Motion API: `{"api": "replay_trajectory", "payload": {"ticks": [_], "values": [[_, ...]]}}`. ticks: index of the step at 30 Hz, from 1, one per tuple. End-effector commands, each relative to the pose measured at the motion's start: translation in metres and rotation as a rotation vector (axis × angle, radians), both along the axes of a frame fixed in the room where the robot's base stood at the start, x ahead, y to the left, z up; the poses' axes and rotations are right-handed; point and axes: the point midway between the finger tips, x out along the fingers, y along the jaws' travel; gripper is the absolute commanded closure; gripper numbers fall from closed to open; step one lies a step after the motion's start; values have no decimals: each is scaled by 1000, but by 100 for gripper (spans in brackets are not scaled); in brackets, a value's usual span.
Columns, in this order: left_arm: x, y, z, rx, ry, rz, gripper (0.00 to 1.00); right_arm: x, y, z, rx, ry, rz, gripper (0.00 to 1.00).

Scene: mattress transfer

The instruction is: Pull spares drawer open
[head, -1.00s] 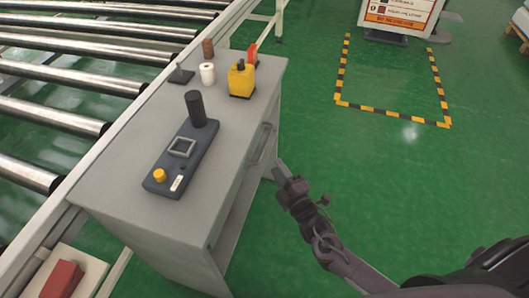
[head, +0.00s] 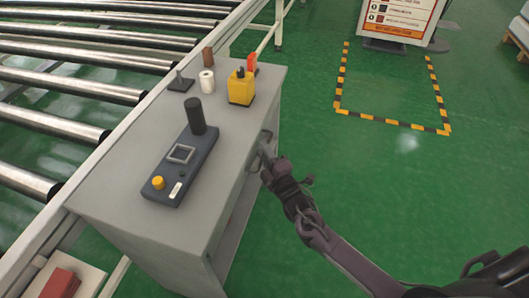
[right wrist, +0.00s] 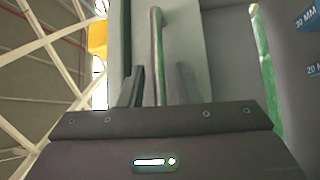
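The spares drawer is in the right side of the grey cabinet (head: 120,205), its front seen edge-on in the head view. Its bar handle (head: 267,136) is partly hidden by my right gripper (head: 268,160), which reaches in from the lower right. In the right wrist view, the handle (right wrist: 157,45) stands as an upright bar between the two fingers of the right gripper (right wrist: 161,82). The fingers are apart, one on each side of the bar, with gaps showing. The drawer looks closed. My left gripper is out of view.
On the cabinet top are a control box with a black stick (head: 181,158), a yellow block (head: 241,88), a white roll (head: 207,80) and small parts. A roller conveyor (head: 70,90) runs along the left.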

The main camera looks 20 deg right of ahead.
Motion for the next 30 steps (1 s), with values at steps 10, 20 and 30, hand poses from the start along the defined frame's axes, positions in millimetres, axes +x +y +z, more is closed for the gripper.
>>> {"api": "replay_trajectory", "payload": {"ticks": [10, 20, 30], "values": [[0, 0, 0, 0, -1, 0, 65, 0, 0, 0, 0, 0, 0, 100], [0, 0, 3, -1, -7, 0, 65, -4, -6, 0, -3, 3, 0, 100], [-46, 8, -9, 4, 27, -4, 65, -38, -56, 2, -5, 6, 0, 100]]}}
